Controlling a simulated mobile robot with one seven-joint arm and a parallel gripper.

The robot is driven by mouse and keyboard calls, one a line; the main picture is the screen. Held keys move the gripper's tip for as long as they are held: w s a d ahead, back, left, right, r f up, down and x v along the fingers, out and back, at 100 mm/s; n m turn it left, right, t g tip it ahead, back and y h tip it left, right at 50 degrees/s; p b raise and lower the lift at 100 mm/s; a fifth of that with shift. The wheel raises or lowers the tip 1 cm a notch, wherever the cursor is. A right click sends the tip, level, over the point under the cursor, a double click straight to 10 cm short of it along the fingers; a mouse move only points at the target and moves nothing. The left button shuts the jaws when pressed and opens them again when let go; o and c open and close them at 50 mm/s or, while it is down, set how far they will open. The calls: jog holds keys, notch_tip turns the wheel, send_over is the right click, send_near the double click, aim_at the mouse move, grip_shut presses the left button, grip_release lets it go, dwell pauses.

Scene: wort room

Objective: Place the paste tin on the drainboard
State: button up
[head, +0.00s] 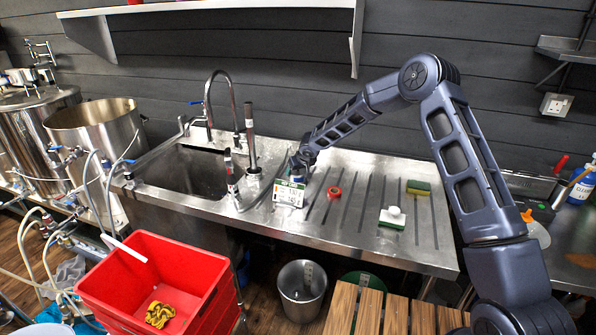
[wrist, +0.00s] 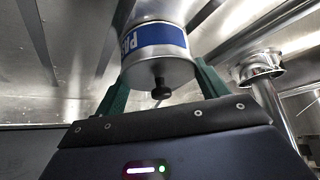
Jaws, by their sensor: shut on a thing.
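The paste tin (wrist: 157,45) is a metal tin with a blue label and a dark knob on the end facing the wrist camera. My gripper (wrist: 157,75) is shut on it, with one green finger on each side. In the head view my gripper (head: 299,166) is low over the left end of the drainboard (head: 350,222), close to the sink. The tin is mostly hidden there by my gripper and a small white-and-green block. I cannot tell whether the tin touches the steel.
The sink (head: 185,172) with its tall tap (head: 234,105) lies left of my gripper. A red ring (head: 334,191), a white-topped green item (head: 392,217) and a yellow-green sponge (head: 418,187) are on the drainboard. A red crate (head: 160,285) and metal bucket (head: 301,290) stand in front.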

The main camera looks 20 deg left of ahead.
jog(key=o, duration=1.5)
jog(key=shift+o, duration=0.2)
jog(key=shift+r, duration=0.25)
jog(key=v, duration=1.1)
jog(key=shift+s+d+r, duration=0.2)
jog(key=shift+d+r, duration=0.1)
